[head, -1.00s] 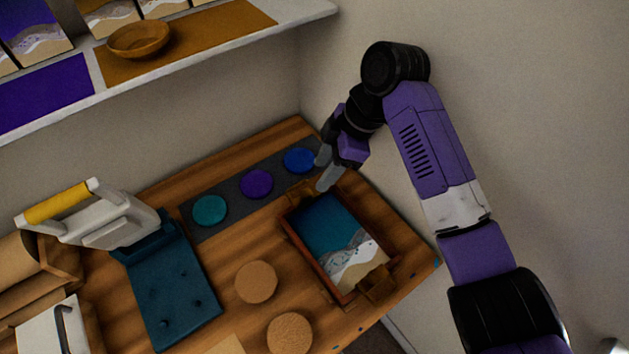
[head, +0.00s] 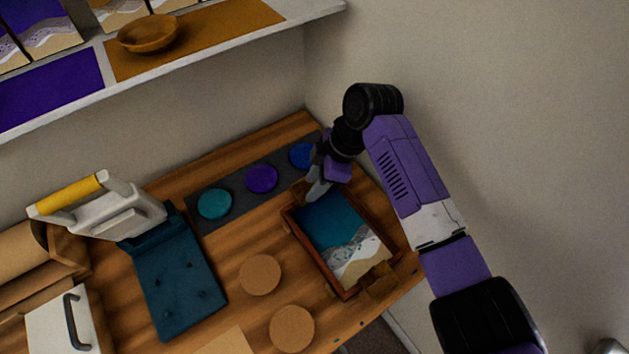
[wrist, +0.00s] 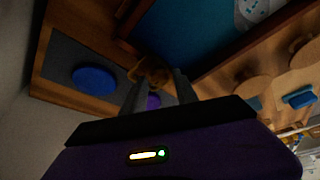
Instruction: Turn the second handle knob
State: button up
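A wooden tray (head: 321,258) with a teal, white and sand-coloured picture inside stands on the right of the workbench. A brown knob (head: 380,279) is on its near end. A second brown knob, at its far end, shows in the wrist view (wrist: 146,70) and is largely covered by my gripper in the head view. My gripper (head: 317,190) is at the tray's far end, fingers pointing down. In the wrist view the two fingers are apart, with the far knob at their tips. I cannot tell whether they touch it.
A dark mat with teal (head: 215,204), purple (head: 262,179) and blue (head: 302,157) discs lies behind the tray. Two round tan coasters (head: 260,275) lie left of it. A heat press (head: 178,280) stands further left. A shelf (head: 235,42) overhangs the back.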

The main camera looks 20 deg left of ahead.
grip_shut()
